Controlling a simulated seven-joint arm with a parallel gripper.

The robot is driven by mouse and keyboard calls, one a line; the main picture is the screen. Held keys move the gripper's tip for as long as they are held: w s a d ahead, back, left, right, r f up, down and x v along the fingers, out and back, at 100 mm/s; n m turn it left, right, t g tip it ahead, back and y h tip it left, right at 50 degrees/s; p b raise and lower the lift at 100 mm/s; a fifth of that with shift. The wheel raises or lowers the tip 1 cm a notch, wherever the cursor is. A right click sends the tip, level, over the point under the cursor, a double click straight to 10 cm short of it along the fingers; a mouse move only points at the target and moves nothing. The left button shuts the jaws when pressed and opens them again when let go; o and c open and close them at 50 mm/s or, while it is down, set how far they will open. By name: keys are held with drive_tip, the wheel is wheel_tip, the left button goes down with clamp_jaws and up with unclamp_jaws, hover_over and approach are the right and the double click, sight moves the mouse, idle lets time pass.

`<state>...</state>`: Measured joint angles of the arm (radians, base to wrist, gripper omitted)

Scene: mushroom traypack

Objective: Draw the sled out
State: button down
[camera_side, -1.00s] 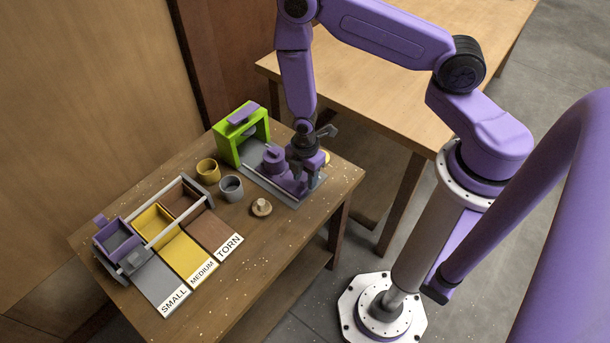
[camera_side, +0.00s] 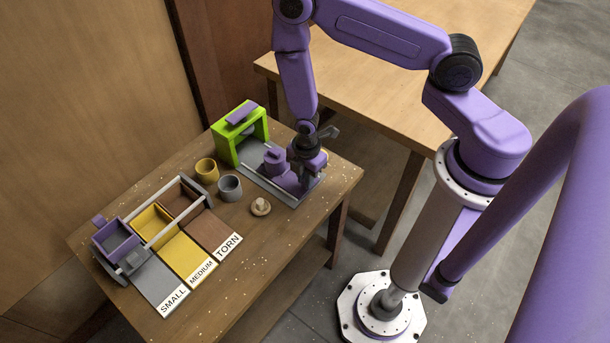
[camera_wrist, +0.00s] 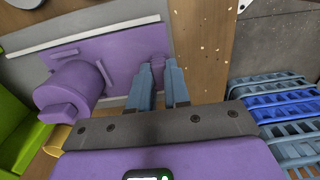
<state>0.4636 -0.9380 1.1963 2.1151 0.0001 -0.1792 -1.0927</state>
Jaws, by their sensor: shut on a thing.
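The purple sled (camera_side: 274,161) lies on a grey base plate with pale side rails, in front of the green frame (camera_side: 226,146). It carries a purple drum-like block, which shows at the left in the wrist view (camera_wrist: 72,86). My gripper (camera_side: 305,178) is over the sled's end away from the green frame. In the wrist view, my gripper's blue-grey fingers (camera_wrist: 160,72) are shut on a small purple post at that end. The fingers and wrist partly hide that end in the side view.
A yellow cup (camera_side: 206,171), a grey cup (camera_side: 230,188) and a mushroom on a round base (camera_side: 261,207) stand left of the sled. A sorting rack (camera_side: 150,243) with labelled lanes is further left. Blue crates (camera_wrist: 280,105) show at right in the wrist view.

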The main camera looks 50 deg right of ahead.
drive_tip(key=c, duration=1.1)
unclamp_jaws()
drive_tip(key=shift+s, duration=0.2)
drive_tip(key=shift+w+r, duration=0.1)
drive_tip(key=shift+r, duration=0.4)
wheel_tip(320, 180, up, 16)
drive_tip(key=shift+r, duration=0.25)
drive_tip(key=s+r+m, duration=0.1)
drive_tip(key=s+r, duration=0.4)
drive_tip(key=s, duration=0.1)
drive_tip(key=s+r+m, duration=0.2)
drive_tip(key=s+r, duration=0.4)
drive_tip(key=s+r+m, duration=0.2)
drive_tip(key=s+r, duration=0.3)
drive_tip(key=s, duration=0.2)
drive_tip(key=shift+d+r, duration=0.15)
drive_tip(key=shift+d, duration=0.2)
